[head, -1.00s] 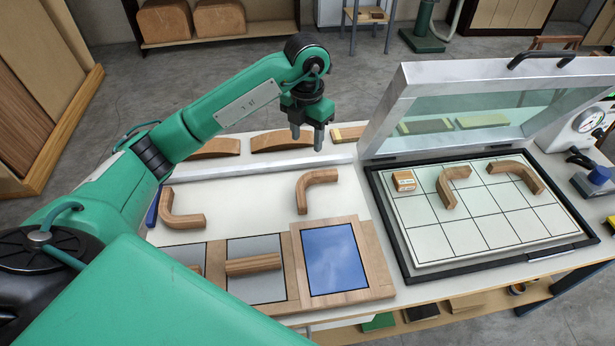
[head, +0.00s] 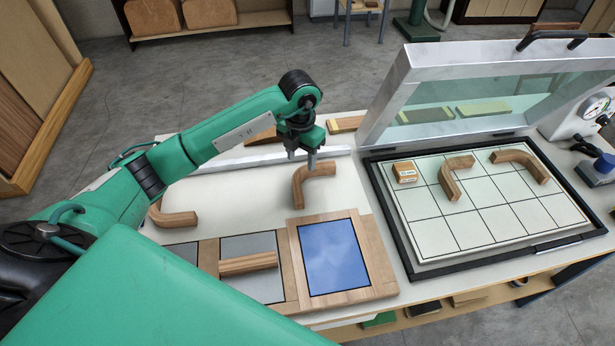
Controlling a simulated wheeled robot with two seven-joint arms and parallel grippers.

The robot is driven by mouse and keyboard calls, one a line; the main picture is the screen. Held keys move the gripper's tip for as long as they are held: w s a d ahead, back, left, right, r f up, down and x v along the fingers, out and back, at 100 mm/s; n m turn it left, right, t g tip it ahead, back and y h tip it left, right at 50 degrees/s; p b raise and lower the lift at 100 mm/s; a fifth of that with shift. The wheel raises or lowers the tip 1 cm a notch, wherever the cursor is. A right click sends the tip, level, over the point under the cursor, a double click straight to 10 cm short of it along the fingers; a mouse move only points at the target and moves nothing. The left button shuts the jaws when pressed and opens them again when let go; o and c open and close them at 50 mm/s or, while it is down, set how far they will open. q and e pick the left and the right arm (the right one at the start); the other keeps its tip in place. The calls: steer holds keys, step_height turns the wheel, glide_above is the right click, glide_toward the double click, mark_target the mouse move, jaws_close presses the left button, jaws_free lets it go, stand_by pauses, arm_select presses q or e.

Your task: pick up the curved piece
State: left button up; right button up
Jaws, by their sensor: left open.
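A curved wooden piece (head: 299,190) lies on the white worktop, behind the framed blue panel. My left gripper (head: 302,162) is open, with its fingers pointing down at the upper part of this piece. I cannot tell whether the fingers touch it or straddle it. Another curved piece (head: 175,219) lies further left, partly hidden by my arm. Two more curved pieces, one in the middle (head: 454,178) and one at the right (head: 522,161), lie on the gridded bed. My right gripper is not in view.
The gridded press bed (head: 450,236) has a dark rim, and its glass lid (head: 470,105) stands raised. A small labelled wood block (head: 405,171) sits on the bed. The framed blue panel (head: 335,257) and a straight wooden bar (head: 248,263) lie at the front. A metal rail runs behind the curved piece.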

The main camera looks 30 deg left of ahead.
mark_target(300, 171)
arm_select(q)
steer(key=shift+s+f+p, duration=0.1)
steer(key=shift+f+p, duration=0.25)
steer(key=shift+f, duration=0.2)
step_height(300, 171, down, 3)
steer(key=shift+s+f+p, duration=0.1)
steer(key=shift+f+p, duration=0.1)
steer(key=shift+p, duration=0.45)
steer(key=shift+a+f, duration=0.1)
steer(key=shift+f, duration=0.35)
jaws_close()
